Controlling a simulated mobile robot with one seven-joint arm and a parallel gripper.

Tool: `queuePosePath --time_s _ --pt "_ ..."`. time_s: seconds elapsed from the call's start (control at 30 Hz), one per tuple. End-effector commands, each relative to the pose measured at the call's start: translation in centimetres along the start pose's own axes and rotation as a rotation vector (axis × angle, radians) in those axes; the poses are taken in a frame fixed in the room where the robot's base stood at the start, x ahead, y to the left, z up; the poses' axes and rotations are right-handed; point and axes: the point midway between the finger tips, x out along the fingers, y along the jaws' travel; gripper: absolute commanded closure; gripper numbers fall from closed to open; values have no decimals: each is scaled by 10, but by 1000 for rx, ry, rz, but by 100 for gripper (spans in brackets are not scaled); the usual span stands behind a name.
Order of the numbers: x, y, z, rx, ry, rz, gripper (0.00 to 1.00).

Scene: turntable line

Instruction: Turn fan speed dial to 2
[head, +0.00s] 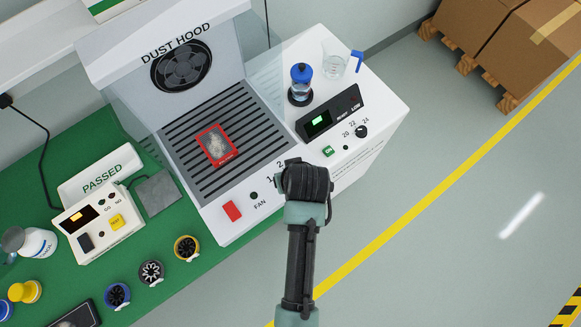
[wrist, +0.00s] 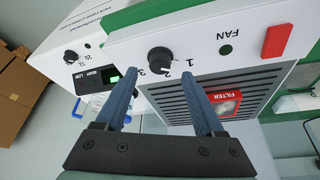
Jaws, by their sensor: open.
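The fan speed dial (wrist: 160,60) is a black round knob on the white front panel of the dust hood, with 1, 2 and 3 printed beside it. I cannot make out where its pointer stands. My gripper (wrist: 161,75) is open, its two dark blue fingers on either side of the dial's line in the wrist view, with the knob just beyond or between the tips. I cannot tell whether they touch it. In the head view my gripper (head: 307,182) hides the dial, and only the printed 1 and 2 show beside it.
A red rocker switch (head: 231,211) and a dark green lamp (head: 253,195) sit left of the dial. A red-framed filter (head: 217,145) lies on the hood's grille. To the right are another knob (head: 361,131), a green-lit display (head: 318,120) and a blue-capped bottle (head: 301,84).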

Motion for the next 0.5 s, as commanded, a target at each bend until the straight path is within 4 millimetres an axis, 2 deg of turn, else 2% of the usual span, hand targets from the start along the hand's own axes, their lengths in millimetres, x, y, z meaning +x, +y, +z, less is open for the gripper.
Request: queuePosePath --time_s 0.2,0.5 --pt "26 0 -1 -1 0 0 30" --pt "37 0 0 -1 1 0 30"
